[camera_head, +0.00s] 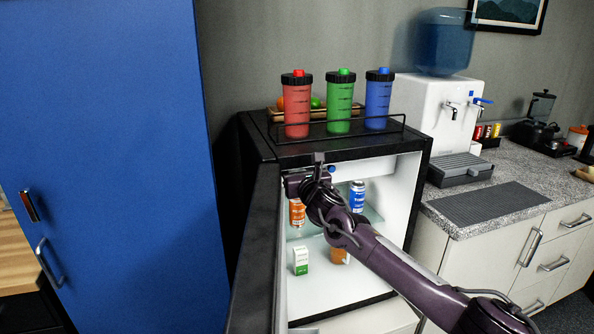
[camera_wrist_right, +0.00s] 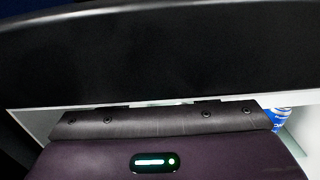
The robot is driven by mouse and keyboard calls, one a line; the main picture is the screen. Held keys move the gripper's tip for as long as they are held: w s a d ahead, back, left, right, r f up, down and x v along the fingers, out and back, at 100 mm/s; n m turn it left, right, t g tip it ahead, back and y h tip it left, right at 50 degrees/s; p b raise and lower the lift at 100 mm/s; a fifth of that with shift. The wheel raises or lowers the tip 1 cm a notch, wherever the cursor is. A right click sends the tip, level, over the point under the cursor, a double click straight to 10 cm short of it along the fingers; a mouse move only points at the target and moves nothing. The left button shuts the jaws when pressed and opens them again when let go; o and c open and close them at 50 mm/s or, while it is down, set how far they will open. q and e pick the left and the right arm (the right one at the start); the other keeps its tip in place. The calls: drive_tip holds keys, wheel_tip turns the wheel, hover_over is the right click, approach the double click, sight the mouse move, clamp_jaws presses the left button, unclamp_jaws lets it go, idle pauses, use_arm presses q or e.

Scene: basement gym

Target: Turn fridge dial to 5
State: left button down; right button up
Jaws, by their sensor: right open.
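The small black fridge (camera_head: 420,185) stands open, and its white interior shows in the head view. I cannot make out its dial; my right gripper and wrist cover the upper left of the interior. My right gripper (camera_head: 311,178) is open at the upper left of the opening, just below the front edge of the fridge top. A small blue spot shows beside its fingers, and I cannot tell what it is. In the right wrist view a black edge (camera_wrist_right: 160,50) fills the upper part, and the fingertips are hidden. My left gripper is out of view.
The fridge holds an orange can (camera_head: 297,212), a blue can (camera_head: 357,196) and a white-green box (camera_head: 301,261). Red (camera_head: 297,108), green (camera_head: 339,105) and blue (camera_head: 378,100) bottles stand on top. A blue locker (camera_head: 110,150) is left; a counter (camera_head: 475,218) is right.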

drive_tip(key=c, duration=1)
drive_tip(key=shift+o, duration=0.2)
drive_tip(key=shift+f+m+b, duration=0.1)
drive_tip(key=shift+m+b, duration=0.35)
drive_tip(key=shift+m, duration=0.25)
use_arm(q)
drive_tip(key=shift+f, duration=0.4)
use_arm(e)
drive_tip(key=o, duration=1)
drive_tip(key=shift+c, duration=0.2)
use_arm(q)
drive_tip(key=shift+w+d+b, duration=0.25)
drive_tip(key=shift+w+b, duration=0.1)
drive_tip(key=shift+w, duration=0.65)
use_arm(e)
drive_tip(key=v, duration=0.8)
